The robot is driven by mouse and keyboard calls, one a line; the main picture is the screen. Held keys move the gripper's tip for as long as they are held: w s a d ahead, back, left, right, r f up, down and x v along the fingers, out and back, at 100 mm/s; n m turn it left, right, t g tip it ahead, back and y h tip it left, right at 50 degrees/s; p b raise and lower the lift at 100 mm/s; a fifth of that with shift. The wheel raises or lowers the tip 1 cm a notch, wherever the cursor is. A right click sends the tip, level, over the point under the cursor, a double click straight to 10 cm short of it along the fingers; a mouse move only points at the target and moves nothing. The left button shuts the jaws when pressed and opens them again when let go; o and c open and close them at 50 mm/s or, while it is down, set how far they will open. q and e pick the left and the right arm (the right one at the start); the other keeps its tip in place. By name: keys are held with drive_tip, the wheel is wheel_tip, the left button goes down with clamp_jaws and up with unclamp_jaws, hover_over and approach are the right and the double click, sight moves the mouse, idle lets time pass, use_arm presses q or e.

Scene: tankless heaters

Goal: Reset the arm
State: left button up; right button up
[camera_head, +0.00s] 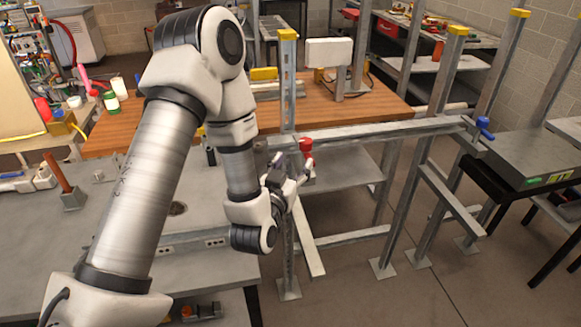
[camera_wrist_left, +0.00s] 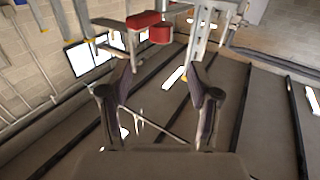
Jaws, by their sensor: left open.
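My left arm comes in from the left and reaches over the grey bench. My left gripper (camera_head: 292,178) is beside the near left post of the metal frame, just below a red valve (camera_head: 306,146). In the left wrist view my left gripper (camera_wrist_left: 160,80) has its two dark fingers apart, with nothing between them. A red part (camera_wrist_left: 148,22) shows beyond the fingertips there. A blue valve (camera_head: 484,124) is at the right end of the frame's bar. My right gripper is in neither view.
The metal frame (camera_head: 370,132) with yellow-capped posts stands close to my left gripper. A wooden table (camera_head: 375,104) is behind. Floor (camera_head: 420,295) is clear at front right.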

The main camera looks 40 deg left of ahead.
use_arm(q)
drive_tip(key=shift+v, duration=0.8)
drive_tip(key=shift+f, duration=0.1)
drive_tip(key=s+d+f+m+g+h, duration=0.1)
drive_tip(key=s+d+f+g, duration=0.15)
drive_tip(key=f, duration=0.55)
drive_tip(key=s+d+f+m+g+h, duration=0.1)
drive_tip(key=s+d+f+g+h, duration=0.15)
drive_tip(key=f, duration=0.55)
drive_tip(key=s+d+f+m+g+h, duration=0.15)
drive_tip(key=s+f, duration=0.25)
drive_tip(key=f, duration=0.4)
drive_tip(key=s+d+f+g, duration=0.2)
drive_tip(key=s+f+g, duration=0.2)
drive_tip(key=s, duration=0.4)
drive_tip(key=s+d+f+g, duration=0.2)
drive_tip(key=s+f+g, duration=0.3)
drive_tip(key=s+g, duration=0.2)
drive_tip(key=shift+s, duration=1)
drive_tip(key=shift+n, duration=0.25)
